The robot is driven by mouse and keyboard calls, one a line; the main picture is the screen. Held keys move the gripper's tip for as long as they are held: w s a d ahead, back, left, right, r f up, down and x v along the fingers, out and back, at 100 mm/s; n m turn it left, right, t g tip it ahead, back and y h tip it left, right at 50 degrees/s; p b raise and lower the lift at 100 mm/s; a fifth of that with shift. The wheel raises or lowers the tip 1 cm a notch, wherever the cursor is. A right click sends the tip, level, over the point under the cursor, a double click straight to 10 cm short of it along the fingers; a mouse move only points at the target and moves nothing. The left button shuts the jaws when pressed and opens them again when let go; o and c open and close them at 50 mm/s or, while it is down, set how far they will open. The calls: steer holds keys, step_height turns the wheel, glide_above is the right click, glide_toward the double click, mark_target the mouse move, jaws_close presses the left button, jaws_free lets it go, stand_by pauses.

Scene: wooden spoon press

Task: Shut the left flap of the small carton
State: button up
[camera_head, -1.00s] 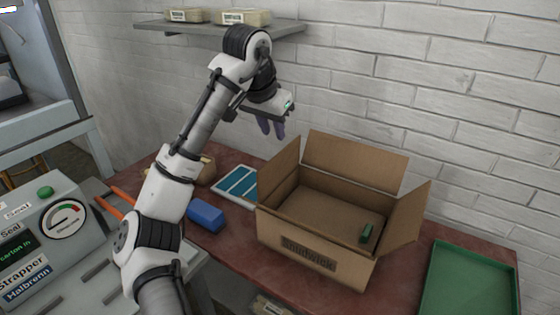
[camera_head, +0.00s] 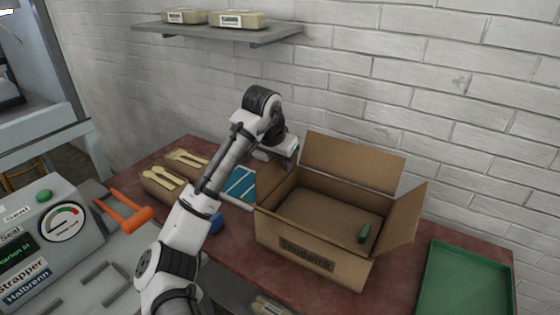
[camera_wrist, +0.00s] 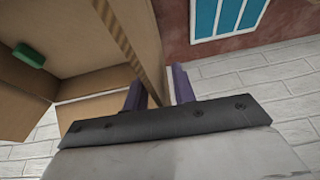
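The small carton (camera_head: 335,268) stands on the red-brown table with its top open. Its left flap (camera_head: 277,184) stands up, tilted outward, partly hidden by my gripper in the head view. The back flap (camera_head: 352,165) and right flap (camera_head: 405,216) also stand up. My gripper (camera_head: 289,155) is at the upper part of the left flap. In the wrist view, the purple fingers of my gripper (camera_wrist: 160,92) are apart, with the left flap (camera_wrist: 149,50) running between them. I cannot tell whether either finger touches it.
A small green block (camera_head: 364,233) lies inside the carton. A green tray (camera_head: 465,280) is to its right. A blue-and-white panel (camera_head: 240,186) and boxes of wooden spoons (camera_head: 165,178) are to the left. A blue object (camera_head: 217,222) is mostly behind my arm. A brick wall is behind.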

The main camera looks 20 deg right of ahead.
steer(key=shift+c, duration=0.3)
jaws_close()
stand_by(1.1)
